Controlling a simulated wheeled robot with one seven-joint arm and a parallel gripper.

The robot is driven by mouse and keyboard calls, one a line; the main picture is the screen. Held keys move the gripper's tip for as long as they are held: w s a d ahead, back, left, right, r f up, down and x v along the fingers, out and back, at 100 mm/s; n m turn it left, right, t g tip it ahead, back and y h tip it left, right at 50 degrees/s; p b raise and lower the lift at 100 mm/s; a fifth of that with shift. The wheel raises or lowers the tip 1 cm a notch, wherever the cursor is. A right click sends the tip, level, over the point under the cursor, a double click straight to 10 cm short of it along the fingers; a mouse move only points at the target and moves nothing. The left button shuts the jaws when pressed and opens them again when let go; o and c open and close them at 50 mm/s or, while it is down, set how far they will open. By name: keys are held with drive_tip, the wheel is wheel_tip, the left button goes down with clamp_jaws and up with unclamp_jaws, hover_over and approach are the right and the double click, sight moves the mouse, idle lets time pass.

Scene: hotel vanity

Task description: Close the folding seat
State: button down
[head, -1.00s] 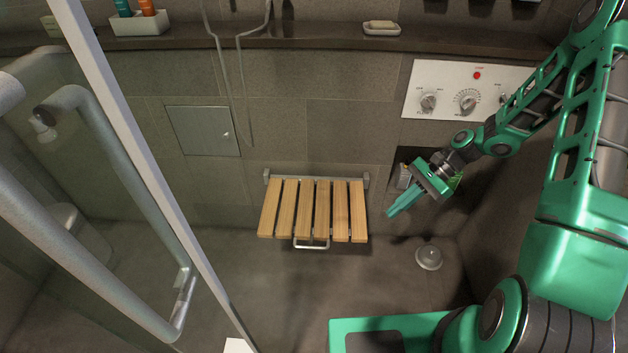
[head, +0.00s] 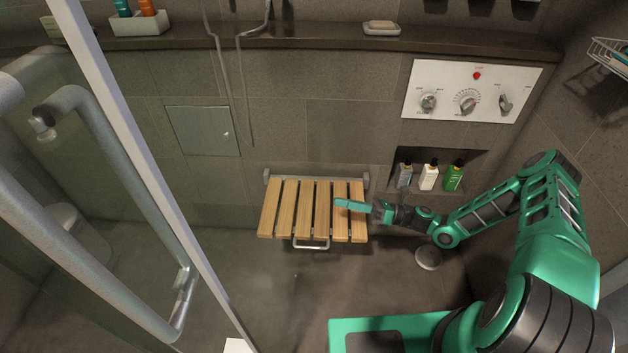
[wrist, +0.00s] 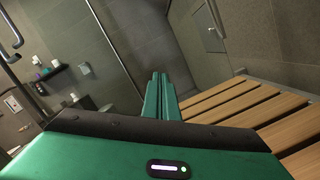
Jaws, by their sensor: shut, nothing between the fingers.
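The folding seat (head: 305,211) is a slatted wooden seat on a grey wall bracket, folded down and roughly level. A metal loop shows under its front edge. My gripper (head: 338,203) is shut and empty, at the right part of the seat in the head view, pointing left. Its fingers overlap the right-hand slats there; whether they touch, or are above or below, I cannot tell. In the wrist view the shut green fingers (wrist: 160,98) point past the slats (wrist: 240,105), which lie to their right.
A glass door with a thick grey handle (head: 110,160) stands at the left. A wall niche with several bottles (head: 429,176) is right of the seat. A control panel (head: 470,90) is above it. The floor in front of the seat is clear.

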drive_tip(key=w+a+r+m+t, duration=0.1)
drive_tip(key=w+a+r, duration=0.4)
drive_tip(key=a, duration=0.4)
drive_tip(key=shift+w+a, duration=0.25)
idle(1.9)
